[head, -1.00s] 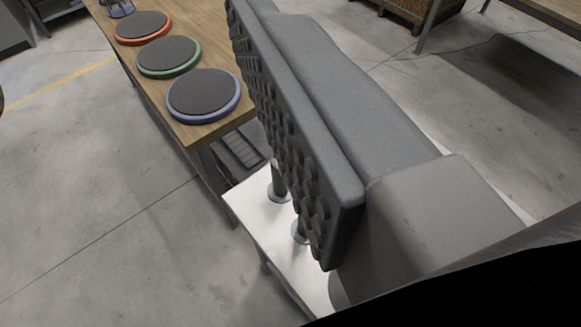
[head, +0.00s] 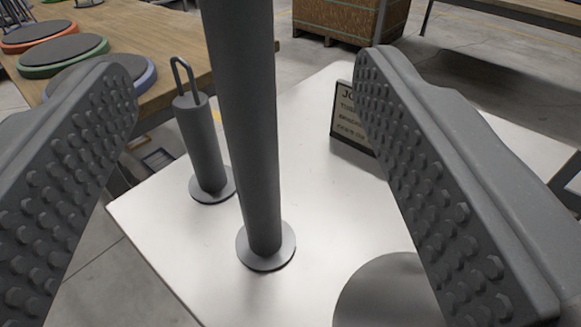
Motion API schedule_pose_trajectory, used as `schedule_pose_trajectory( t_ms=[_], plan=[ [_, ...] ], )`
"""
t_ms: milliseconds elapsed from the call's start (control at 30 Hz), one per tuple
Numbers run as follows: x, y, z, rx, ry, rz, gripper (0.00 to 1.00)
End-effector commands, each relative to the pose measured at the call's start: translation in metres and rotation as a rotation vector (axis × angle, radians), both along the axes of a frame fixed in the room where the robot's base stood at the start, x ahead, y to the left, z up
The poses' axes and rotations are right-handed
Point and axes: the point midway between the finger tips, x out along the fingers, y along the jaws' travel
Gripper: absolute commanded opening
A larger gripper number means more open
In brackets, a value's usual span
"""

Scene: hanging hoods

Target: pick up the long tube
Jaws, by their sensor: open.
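The long tube (head: 246,120) is a tall dark grey cylinder standing upright on a round base on a white table (head: 310,230). Its top runs out of the upper edge of the head view. A shorter grey tube (head: 203,145) with a wire loop on top stands behind it to the left. My gripper (head: 240,80) is open, with one studded jaw on each side of the picture. The long tube shows between the two jaws, touching neither in the picture. How deep it sits between them is hard to tell.
A round grey disc (head: 385,295) is at the front. A wooden table (head: 160,45) with coloured-rim discs (head: 62,55) is at the back left.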

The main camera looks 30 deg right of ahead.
Motion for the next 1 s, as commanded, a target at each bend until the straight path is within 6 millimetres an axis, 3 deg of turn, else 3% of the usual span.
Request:
schedule_pose_trajectory(
  t_ms=[600, 1000],
  plan=[
    [0.064, -0.025, 0.000, -0.003, -0.001, 0.001, 0.61],
    [0.084, -0.031, 0.001, 0.000, -0.001, 0.002, 0.61]
  ],
)
